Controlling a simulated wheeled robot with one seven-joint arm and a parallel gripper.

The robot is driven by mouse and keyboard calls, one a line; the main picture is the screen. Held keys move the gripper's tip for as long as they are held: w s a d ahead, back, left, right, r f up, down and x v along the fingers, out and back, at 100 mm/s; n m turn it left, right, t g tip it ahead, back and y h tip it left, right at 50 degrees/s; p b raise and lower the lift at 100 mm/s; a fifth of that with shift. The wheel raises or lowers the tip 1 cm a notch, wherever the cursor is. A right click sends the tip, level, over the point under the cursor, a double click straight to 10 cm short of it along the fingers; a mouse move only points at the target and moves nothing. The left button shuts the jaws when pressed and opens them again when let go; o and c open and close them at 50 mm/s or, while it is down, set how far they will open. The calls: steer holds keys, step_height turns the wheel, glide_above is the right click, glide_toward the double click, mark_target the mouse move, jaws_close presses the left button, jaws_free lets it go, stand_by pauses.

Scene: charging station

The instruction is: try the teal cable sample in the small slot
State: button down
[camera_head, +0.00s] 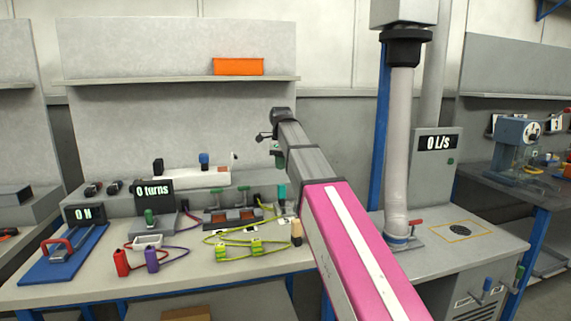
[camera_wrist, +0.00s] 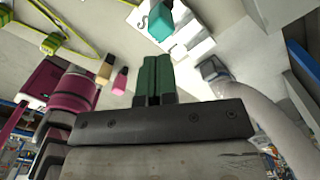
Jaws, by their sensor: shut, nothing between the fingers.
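The teal piece (camera_head: 281,192) stands upright at the back right of the bench in the head view. In the wrist view it is a teal block (camera_wrist: 160,22) at the top, beside a white plate (camera_wrist: 185,48) with a dark S-shaped mark. I cannot tell whether it sits in a slot, and I see no clear slot opening. My gripper (camera_head: 276,160) is above the bench, higher than the teal piece and apart from it. In the wrist view its green fingers (camera_wrist: 155,80) are closed together with nothing between them.
A yellow-green cable (camera_head: 240,241) with connectors lies in front. A tan piece (camera_head: 296,232) stands near my arm. A grey device with a "0 turns" display (camera_head: 153,191) stands to the left. A pale pipe (camera_head: 399,150) rises on the right.

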mark_target(282, 185)
steer(key=shift+d+f, duration=0.15)
steer(key=shift+f, duration=2.8)
steer(key=shift+f, duration=0.3)
step_height(282, 185, up, 14)
steer(key=shift+f, duration=0.15)
steer(key=shift+f, duration=0.1)
steer(key=shift+f, duration=6.45)
steer(key=shift+f, duration=0.3)
